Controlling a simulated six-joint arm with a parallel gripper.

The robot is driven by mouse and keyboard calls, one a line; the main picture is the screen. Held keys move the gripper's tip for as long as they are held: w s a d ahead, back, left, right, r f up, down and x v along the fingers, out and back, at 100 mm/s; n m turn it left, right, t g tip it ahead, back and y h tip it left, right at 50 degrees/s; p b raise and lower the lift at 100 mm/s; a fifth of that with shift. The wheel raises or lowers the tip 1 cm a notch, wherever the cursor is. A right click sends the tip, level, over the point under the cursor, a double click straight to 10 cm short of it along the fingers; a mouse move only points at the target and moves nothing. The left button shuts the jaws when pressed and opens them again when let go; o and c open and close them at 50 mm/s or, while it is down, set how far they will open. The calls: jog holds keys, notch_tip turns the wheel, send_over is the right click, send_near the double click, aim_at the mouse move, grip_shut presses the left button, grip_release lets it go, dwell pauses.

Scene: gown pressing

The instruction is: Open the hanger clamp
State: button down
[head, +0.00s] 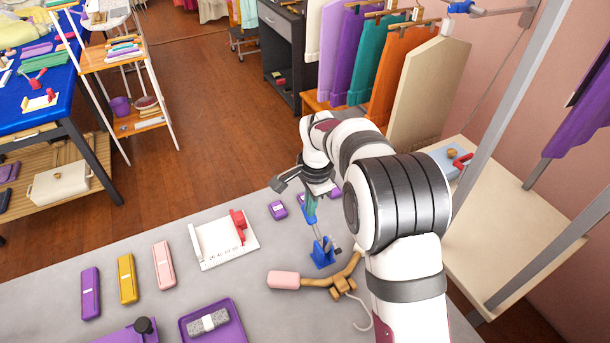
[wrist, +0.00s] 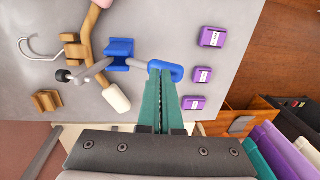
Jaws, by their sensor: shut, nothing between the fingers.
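The hanger clamp has a blue block (head: 322,254) on the grey table. In the wrist view its blue body (wrist: 120,52) carries a grey arm toward a blue grip (wrist: 176,73) and a dark-tipped grey rod. A wooden hanger (head: 318,282) with a pink end lies beside the block; in the wrist view its wooden bar (wrist: 87,35) passes left of it, ending in a cream tip. My gripper (head: 311,218) is above the clamp, with teal fingers closed together and empty. Its fingertips (wrist: 160,72) overlap the blue grip in the wrist view; I cannot tell whether they touch.
Small purple boxes (wrist: 211,37) lie to the right in the wrist view. A white board with a red piece (head: 223,241), several long cases and a purple tray (head: 190,316) lie left of the clamp. Hanging garments (head: 368,65) stand behind. Open table (head: 225,285) lies between.

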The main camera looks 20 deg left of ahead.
notch_tip(320, 180, up, 3)
jog(key=shift+d+f, duration=0.15)
jog(key=w+a+r, duration=0.4)
jog(key=r, duration=0.4)
jog(key=shift+w+a+r, duration=0.15)
jog(key=shift+w+a, duration=0.05)
jog(key=shift+d, duration=0.1)
jog(key=s+d+r+n, duration=0.1)
jog(key=s+d+r, duration=0.25)
jog(key=d, duration=0.35)
jog(key=s+d+r, duration=0.3)
jog(key=s+d, duration=0.2)
jog(key=d, duration=0.1)
jog(key=s+d+f, duration=0.2)
jog(key=s+d, duration=0.2)
jog(key=s, duration=0.4)
jog(key=s+d+f+n, duration=0.1)
jog(key=s+d+f, duration=0.1)
jog(key=s, duration=0.6)
jog(key=s+d+f+n+g+y, duration=0.1)
jog(key=s+d+f, duration=0.1)
jog(key=s+d, duration=0.3)
jog(key=s, duration=0.4)
jog(key=shift+d, duration=0.3)
